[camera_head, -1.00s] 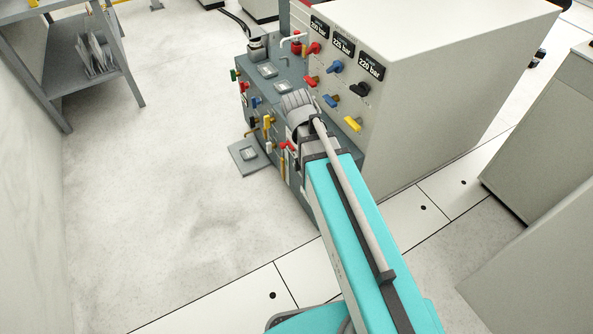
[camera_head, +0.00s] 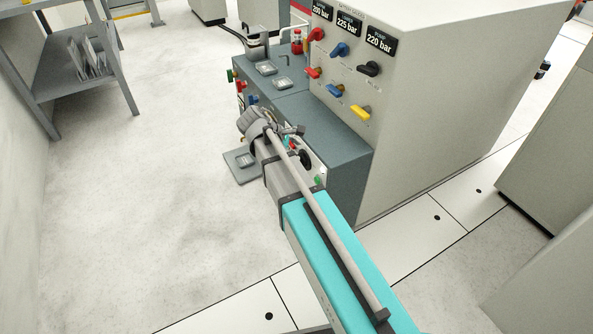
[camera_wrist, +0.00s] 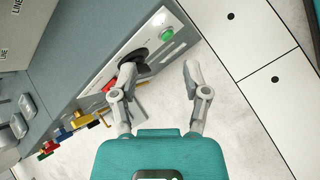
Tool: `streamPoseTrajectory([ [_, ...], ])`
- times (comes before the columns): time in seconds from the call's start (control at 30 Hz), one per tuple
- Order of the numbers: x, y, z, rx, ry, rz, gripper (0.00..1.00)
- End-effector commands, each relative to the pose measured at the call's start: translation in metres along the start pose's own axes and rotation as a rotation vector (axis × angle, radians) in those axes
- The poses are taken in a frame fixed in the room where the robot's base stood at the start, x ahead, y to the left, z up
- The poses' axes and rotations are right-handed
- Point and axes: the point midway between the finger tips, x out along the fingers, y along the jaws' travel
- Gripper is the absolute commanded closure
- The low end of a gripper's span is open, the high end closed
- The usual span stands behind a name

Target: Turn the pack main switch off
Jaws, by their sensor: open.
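A black rotary switch (camera_wrist: 134,60) sits on a light panel on the side of the grey cabinet, beside a lit green button (camera_wrist: 167,33). I take it for the pack main switch, but its label is not readable. In the head view, the black switch (camera_head: 306,159) shows just right of my wrist. My gripper (camera_wrist: 160,72) is open and empty, with its fingers spread. In the wrist view the left finger overlaps the switch's lower edge; I cannot tell whether they touch. The right finger is over open floor.
A tall beige cabinet (camera_head: 440,100) with coloured levers stands behind. The floor (camera_head: 140,180) to the left is clear.

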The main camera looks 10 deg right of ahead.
Motion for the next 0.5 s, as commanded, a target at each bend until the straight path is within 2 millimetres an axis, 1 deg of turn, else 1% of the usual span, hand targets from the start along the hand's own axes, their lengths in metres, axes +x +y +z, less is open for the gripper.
streamPoseTrajectory([
  [0.03,0.012,-0.001,-0.017,-0.033,-0.016,0.016,0.4],
  [0.5,0.042,0.009,-0.097,-0.353,-0.196,0.152,0.4],
])
